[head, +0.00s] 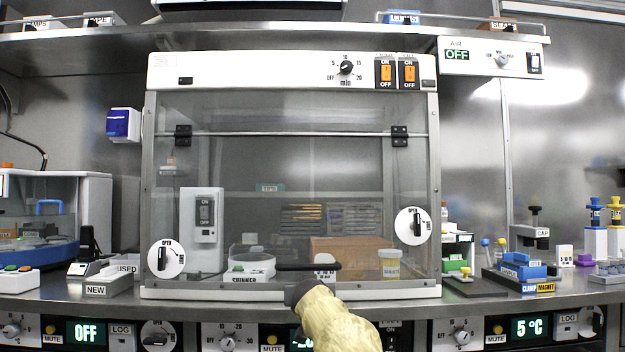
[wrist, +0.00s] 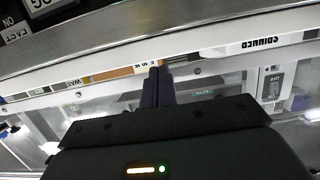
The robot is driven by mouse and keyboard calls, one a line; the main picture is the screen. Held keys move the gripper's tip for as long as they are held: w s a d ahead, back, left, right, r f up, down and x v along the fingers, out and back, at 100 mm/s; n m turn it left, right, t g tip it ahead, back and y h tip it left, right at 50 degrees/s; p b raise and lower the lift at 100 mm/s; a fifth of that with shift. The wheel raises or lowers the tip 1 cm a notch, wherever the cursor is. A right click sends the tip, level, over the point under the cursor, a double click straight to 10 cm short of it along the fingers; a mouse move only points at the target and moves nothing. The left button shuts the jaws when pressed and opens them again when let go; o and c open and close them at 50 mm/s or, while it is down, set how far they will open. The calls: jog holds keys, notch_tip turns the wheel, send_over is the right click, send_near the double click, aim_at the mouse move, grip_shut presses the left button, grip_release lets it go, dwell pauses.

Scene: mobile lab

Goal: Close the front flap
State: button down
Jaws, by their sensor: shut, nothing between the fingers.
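The front flap (head: 230,165) is a clear pane hung on two black hinges (head: 183,136) along the top of the hooded cabinet. It hangs down over the front; I cannot tell whether its lower edge is fully flush. A black bar handle (head: 308,267) sits low on it. Round OPEN knobs are at the left (head: 166,258) and right (head: 415,225). My gripper (head: 303,284) is just below the handle, at the cabinet's bottom front edge. In the wrist view its fingers (wrist: 158,75) are together and empty, pointing at the cabinet front. I cannot tell whether they touch the flap.
Inside the cabinet are a spinner (head: 251,268), a brown box (head: 345,249) and a yellow-labelled jar (head: 389,264). The NEW tray (head: 108,285) stands left and blue racks (head: 520,268) stand right.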

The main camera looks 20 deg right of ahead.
jog(key=b+v, duration=0.2)
jog(key=v, duration=1.5)
jog(key=shift+s, duration=0.25)
jog(key=c, duration=1.6)
grip_release()
jog(key=shift+f, duration=0.1)
jog(key=shift+o, duration=1)
jog(key=shift+f+p, duration=0.25)
jog(key=shift+p, duration=0.1)
jog(key=s+f+n+g+y+p, duration=0.2)
jog(key=s+f+g+p, duration=0.45)
jog(key=f+p, duration=0.5)
jog(key=s+a+f+g+p, duration=0.1)
jog(key=s+f+p, duration=0.3)
jog(key=s, duration=0.5)
jog(key=s+a+f+g+y+p, duration=0.1)
jog(key=s+f+g+p, duration=0.3)
jog(key=s, duration=0.6)
jog(key=shift+a+f+n+g+y+p, duration=0.3)
jog(key=shift+a+f+n+g+p, duration=0.05)
jog(key=shift+f+n+p, duration=0.1)
